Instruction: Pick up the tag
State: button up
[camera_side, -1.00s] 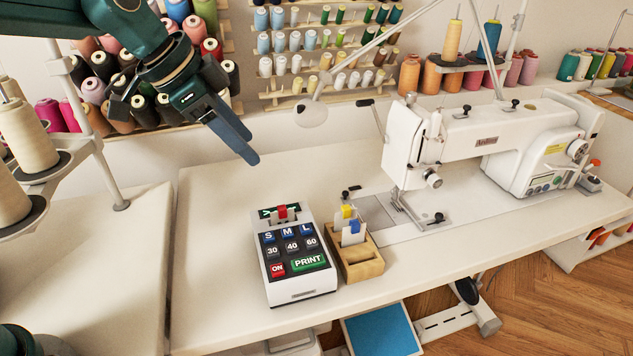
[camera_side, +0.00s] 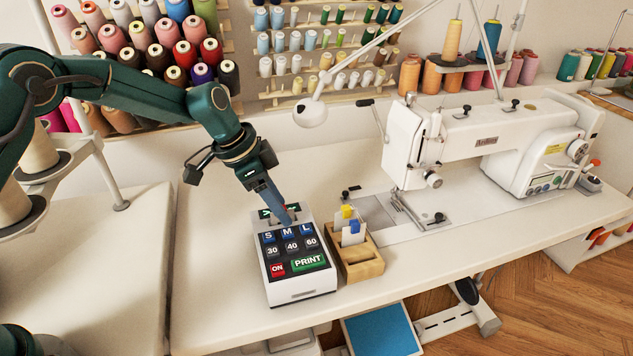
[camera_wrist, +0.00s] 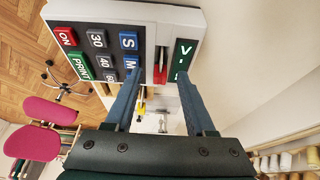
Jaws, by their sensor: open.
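The tag (camera_wrist: 160,72), white with a red end, stands in the slot of the label printer (camera_side: 302,293). The printer is a white box with a dark panel of S, M, L, number, ON and PRINT keys. My gripper (camera_side: 286,218) points down at the top of the printer and hides most of the tag in the side view. In the wrist view, my gripper (camera_wrist: 161,80) is open, with one finger on each side of the tag's red end. I cannot tell whether either finger touches it.
A wooden holder (camera_side: 362,268) with yellow- and blue-topped tags stands right beside the printer. A white sewing machine (camera_side: 480,150) stands further right. Thread racks (camera_side: 330,55) line the wall behind. The white table (camera_side: 215,270) is clear left of the printer.

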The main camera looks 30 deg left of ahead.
grip_shut()
jog(key=shift+r, duration=0.1)
